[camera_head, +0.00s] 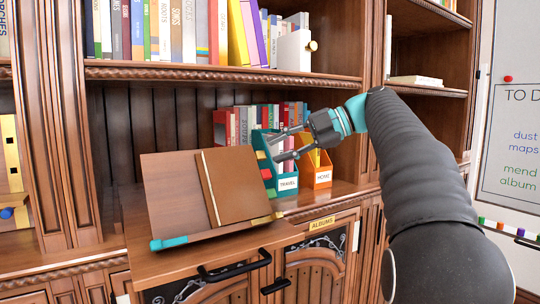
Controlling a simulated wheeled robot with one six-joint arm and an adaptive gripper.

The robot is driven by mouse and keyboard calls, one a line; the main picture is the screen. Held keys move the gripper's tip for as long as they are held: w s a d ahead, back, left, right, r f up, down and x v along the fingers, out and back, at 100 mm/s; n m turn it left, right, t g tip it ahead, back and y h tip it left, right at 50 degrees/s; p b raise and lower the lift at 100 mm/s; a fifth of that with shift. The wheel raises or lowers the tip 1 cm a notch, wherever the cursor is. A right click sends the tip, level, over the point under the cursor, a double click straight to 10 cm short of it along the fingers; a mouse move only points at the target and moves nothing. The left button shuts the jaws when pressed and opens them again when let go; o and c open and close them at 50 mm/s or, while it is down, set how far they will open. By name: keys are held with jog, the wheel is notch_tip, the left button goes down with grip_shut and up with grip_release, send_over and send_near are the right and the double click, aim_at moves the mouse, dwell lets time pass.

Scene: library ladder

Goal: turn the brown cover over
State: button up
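A book with a plain brown cover (237,183) leans on a slanted wooden bookstand (172,190). The cover lies shut, with a pale edge along its left side. The book's lower edge is near the stand's ledge, which has a teal strip (169,242) at its left. My gripper (275,148) is to the upper right of the book, its two fingers spread apart with nothing seen held between them. It appears apart from the cover, in front of the teal box (287,183) in the picture. The exact depth gap cannot be told.
The teal box labelled TRAVEL and an orange box (317,176) labelled HOME hold books right of the stand. Shelved books (180,32) line the shelf above. Black handles (235,268) stick out below. A whiteboard (510,110) is at far right.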

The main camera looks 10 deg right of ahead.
aim_at(265, 154)
jog(key=shift+x, duration=1.5)
grip_shut()
jog(key=shift+s, duration=0.1)
